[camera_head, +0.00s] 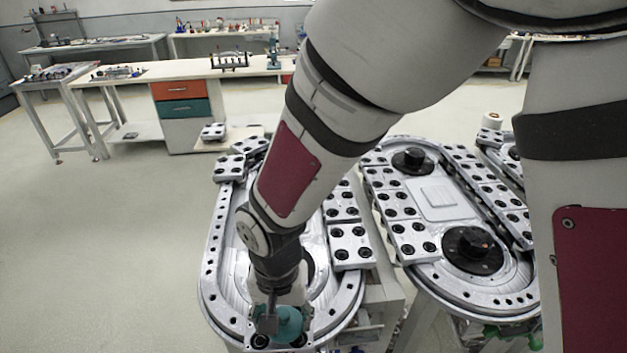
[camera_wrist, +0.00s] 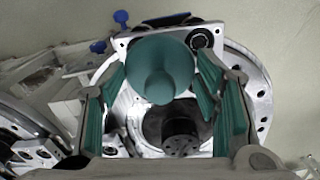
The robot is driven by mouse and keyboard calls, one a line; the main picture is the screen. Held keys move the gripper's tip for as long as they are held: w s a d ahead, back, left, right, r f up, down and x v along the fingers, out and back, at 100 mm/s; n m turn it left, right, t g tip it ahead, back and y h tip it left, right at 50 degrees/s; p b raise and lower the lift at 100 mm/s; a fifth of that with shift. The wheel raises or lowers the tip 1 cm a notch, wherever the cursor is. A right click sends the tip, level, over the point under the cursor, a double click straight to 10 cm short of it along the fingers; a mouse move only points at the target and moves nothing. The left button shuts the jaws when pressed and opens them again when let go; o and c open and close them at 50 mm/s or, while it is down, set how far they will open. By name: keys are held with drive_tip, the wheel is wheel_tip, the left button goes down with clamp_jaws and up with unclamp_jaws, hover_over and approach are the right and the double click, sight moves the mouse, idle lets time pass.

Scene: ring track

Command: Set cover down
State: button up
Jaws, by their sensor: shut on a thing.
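The teal cover (camera_wrist: 160,68), round with a knob-like middle, is between the two teal-padded fingers of my gripper (camera_wrist: 165,98) in the wrist view. My gripper is shut on it. In the head view the cover (camera_head: 289,322) shows at the near end of the left ring track (camera_head: 212,285), with my gripper (camera_head: 271,312) just above it and partly in front. The cover lies over a metal carriage plate (camera_wrist: 126,43) with a black bushing (camera_wrist: 199,38) at its corner. I cannot tell whether the cover touches the plate.
A second ring track (camera_head: 438,268) with carriages stands to the right. Several carriages (camera_head: 350,246) line the left track. A dark hub (camera_wrist: 181,130) stands inside it. A workbench (camera_head: 180,69) with drawers is behind. The floor at left is clear.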

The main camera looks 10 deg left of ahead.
drive_tip(key=shift+w+a+f, duration=0.15)
drive_tip(key=shift+w+a, duration=0.75)
drive_tip(key=shift+f+p, duration=0.3)
drive_tip(key=shift+f, duration=1.4)
drive_tip(key=shift+f, duration=0.1)
drive_tip(key=o, duration=1.1)
